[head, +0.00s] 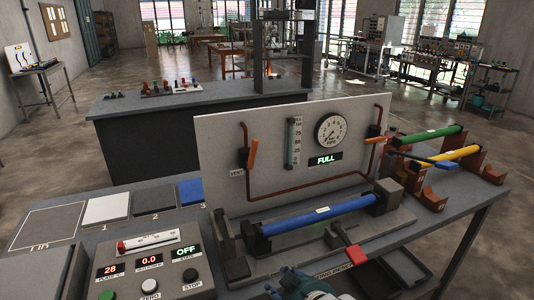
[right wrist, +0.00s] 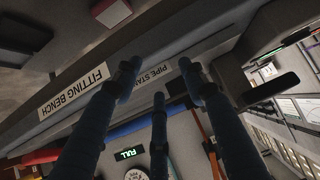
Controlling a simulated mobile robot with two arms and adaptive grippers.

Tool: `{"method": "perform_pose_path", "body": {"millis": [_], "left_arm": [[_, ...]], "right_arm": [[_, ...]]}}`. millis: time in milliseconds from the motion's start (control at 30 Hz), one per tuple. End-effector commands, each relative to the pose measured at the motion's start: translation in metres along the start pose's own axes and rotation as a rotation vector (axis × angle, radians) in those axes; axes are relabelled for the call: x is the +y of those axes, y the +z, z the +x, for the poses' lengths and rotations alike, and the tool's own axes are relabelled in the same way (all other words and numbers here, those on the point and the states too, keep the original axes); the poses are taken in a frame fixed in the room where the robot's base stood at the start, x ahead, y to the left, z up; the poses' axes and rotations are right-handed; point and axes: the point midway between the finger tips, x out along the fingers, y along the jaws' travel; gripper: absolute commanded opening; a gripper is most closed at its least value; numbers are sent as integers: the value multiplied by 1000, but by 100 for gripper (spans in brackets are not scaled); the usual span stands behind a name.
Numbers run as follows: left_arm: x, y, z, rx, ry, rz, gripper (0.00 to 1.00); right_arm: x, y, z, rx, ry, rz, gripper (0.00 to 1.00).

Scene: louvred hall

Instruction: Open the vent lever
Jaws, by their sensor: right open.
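The vent lever (head: 253,152) is an orange handle on a dark valve at the left of the upright grey panel, above a small label. It leans slightly to the right of upright. My right gripper (head: 293,284) shows only in part at the bottom edge of the head view, in front of the bench and well below the lever. In the right wrist view its dark fingers (right wrist: 158,85) are spread and empty, with the bench front behind them. The gripper is apart from the lever. My left gripper is not in view.
A second orange lever (head: 372,140) is at the panel's right. A blue pipe (head: 320,215) lies across the fixture before the panel, with a red-handled clamp (head: 352,254) in front. A control box (head: 152,268) stands at left. Green and yellow pipes lie at right.

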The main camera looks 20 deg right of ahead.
Motion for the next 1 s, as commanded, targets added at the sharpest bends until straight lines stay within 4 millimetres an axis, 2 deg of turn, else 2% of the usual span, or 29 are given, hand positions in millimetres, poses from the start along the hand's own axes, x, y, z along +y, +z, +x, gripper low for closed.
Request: {"method": "perform_pose_path", "body": {"millis": [33,167,200,300,400,500,633,1000], "left_arm": [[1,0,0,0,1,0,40],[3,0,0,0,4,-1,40],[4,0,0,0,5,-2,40],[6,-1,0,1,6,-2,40],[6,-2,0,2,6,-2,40],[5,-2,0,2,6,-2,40],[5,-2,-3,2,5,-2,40],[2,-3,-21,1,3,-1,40]], "right_arm": [[2,-30,4,65,-1,16,42],[6,-116,2,258,-15,70,42],[8,-145,-1,324,-22,87,42],[12,-214,-17,483,-42,132,42],[15,-266,-34,607,-65,166,42],[17,-293,-46,672,-79,184,42],[18,-307,-44,693,-84,191,42],[17,-349,6,689,-82,189,42]]}}
